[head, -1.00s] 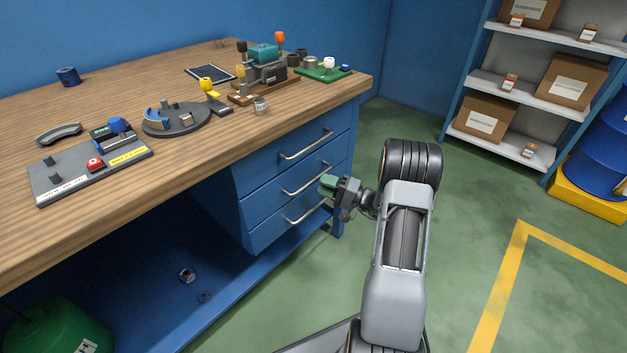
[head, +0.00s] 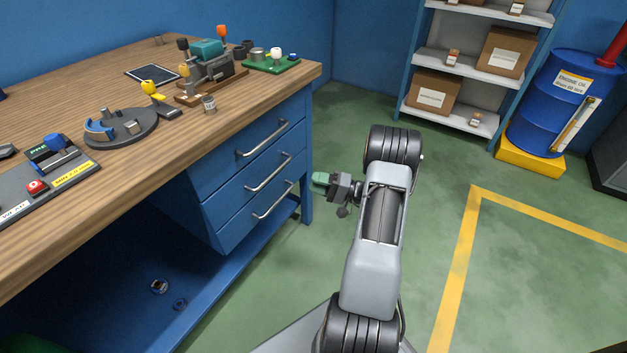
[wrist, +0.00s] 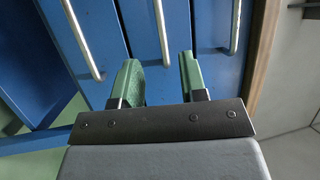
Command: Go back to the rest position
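My gripper (head: 321,179) is held in the air over the green floor, to the right of the workbench drawers in the head view. My grey arm is folded up in front of my body. In the wrist view my gripper (wrist: 164,82) shows two green-padded fingers set apart, with nothing between them. Behind the fingers are the blue drawer fronts (wrist: 138,30) with metal handles, apart from the fingertips.
The wooden workbench (head: 150,180) fills the left, holding a grey panel (head: 50,190), a round fixture (head: 130,130) and a teal-topped device (head: 206,52). A shelf (head: 440,65) and blue drum (head: 560,100) stand at the back right. Yellow-lined floor (head: 540,260) on the right is clear.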

